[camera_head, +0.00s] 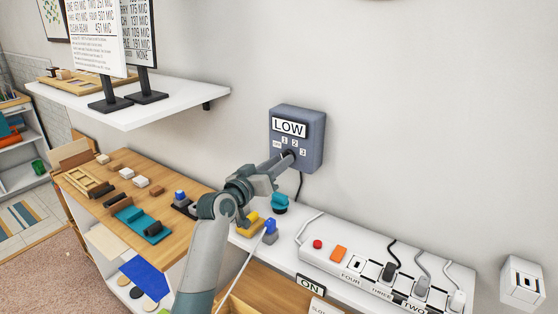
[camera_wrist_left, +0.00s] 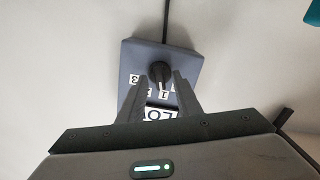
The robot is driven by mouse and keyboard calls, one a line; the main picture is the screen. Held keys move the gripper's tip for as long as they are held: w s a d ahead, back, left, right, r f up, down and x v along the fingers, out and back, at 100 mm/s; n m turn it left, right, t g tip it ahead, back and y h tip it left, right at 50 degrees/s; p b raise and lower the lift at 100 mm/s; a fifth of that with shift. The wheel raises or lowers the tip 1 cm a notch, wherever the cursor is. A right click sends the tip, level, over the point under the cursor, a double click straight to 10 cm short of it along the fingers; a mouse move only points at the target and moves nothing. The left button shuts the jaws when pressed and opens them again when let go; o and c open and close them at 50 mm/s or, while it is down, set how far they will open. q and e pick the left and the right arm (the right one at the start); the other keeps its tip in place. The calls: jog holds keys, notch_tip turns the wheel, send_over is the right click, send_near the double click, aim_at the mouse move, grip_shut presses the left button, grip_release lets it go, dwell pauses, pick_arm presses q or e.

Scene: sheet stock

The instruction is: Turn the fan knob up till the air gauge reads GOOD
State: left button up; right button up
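The blue-grey fan control box (camera_head: 314,128) hangs on the wall above the white bench. Its gauge sign (camera_head: 290,127) reads LOW. Below the sign are a dark knob (camera_wrist_left: 160,71) and small white number labels, with 1, 2 and 3 legible in the head view. My left gripper (camera_head: 285,161) is at the box's lower front and partly hides the knob in the head view. In the left wrist view its two fingers (camera_wrist_left: 158,84) stand apart on either side of the knob, with a gap visible. The knob's exact setting cannot be told. My right gripper is not in view.
A white power strip (camera_head: 345,268) with plugs and cords lies on the bench to the right. A white shelf (camera_head: 170,100) with sign stands juts out at upper left. A wooden table (camera_head: 180,215) holds several blocks. A cord hangs below the box.

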pick_arm(q)
jog(key=shift+w+d, duration=0.1)
jog(key=shift+w, duration=0.05)
grip_shut()
jog(key=shift+f, duration=0.1)
jog(key=shift+m+b, duration=1.95)
jog(key=shift+m, duration=1.95)
